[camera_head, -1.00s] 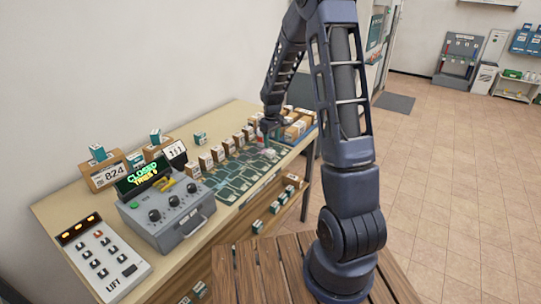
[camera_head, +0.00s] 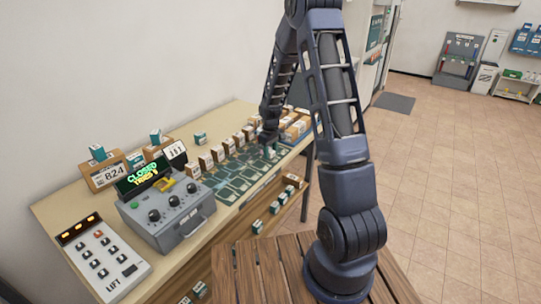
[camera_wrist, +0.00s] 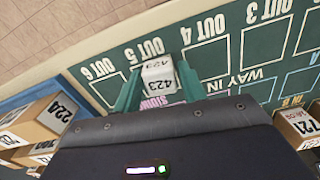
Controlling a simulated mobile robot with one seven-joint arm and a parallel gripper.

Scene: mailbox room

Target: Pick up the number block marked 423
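The number block marked 423 (camera_wrist: 157,70) is a small white-topped block in the wrist view. It sits between the two green fingers of my gripper (camera_wrist: 159,82), which lie close against its two sides with no clear gap. In the head view my gripper (camera_head: 268,142) is low over the far part of the green mat, with the small block (camera_head: 270,153) just below it. I cannot tell whether the block is clear of the mat. The lower part of the block is partly hidden by my wrist.
The green mat (camera_wrist: 228,55) has outlined squares lettered OUT and WAY IN. Cardboard boxes, one marked 224 (camera_wrist: 42,118), stand in a blue tray at left. A block marked 121 (camera_wrist: 299,125) is at right. A grey control box (camera_head: 165,215) stands on the table's near part.

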